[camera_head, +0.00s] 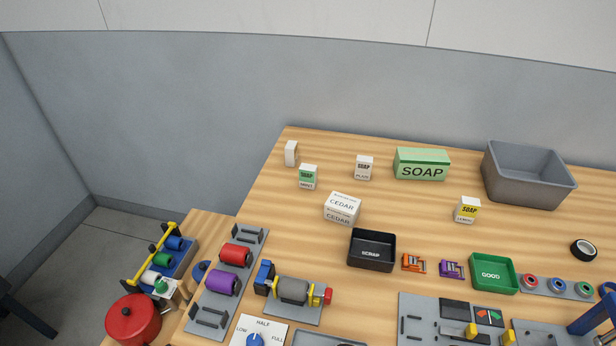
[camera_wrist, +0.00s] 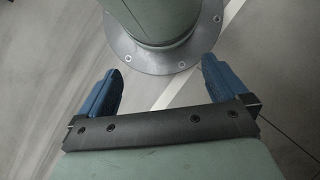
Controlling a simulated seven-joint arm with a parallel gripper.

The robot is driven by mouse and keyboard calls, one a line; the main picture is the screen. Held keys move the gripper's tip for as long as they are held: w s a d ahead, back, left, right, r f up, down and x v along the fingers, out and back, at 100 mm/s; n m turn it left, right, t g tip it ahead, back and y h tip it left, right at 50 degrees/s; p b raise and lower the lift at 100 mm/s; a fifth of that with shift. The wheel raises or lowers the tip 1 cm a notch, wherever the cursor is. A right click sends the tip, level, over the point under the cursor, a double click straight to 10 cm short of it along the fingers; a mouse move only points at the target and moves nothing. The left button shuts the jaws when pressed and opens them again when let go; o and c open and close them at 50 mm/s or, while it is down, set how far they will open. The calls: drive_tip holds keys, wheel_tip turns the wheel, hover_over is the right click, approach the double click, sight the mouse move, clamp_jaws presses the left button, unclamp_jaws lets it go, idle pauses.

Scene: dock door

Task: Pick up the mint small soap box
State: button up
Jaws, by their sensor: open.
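The mint small soap box (camera_head: 308,177) is a small upright carton, white with a green label reading SOAP and a MINT line below. It stands on the wooden table at the left back in the head view. My gripper (camera_wrist: 160,92) shows in the wrist view with its two blue fingers wide apart and nothing between them. The wrist view looks down at a grey floor and a round bolted flange. The soap box is not in that view, and the fingers are far from it.
Near it stand a blank white carton (camera_head: 291,153), a plain soap box (camera_head: 364,167), a cedar box (camera_head: 342,208), a large green soap box (camera_head: 422,164) and a lemon soap box (camera_head: 467,210). A grey bin (camera_head: 528,190) is back right. A black scrap tray (camera_head: 371,265) is nearer.

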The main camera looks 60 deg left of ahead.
drive_tip(key=c, duration=0.3)
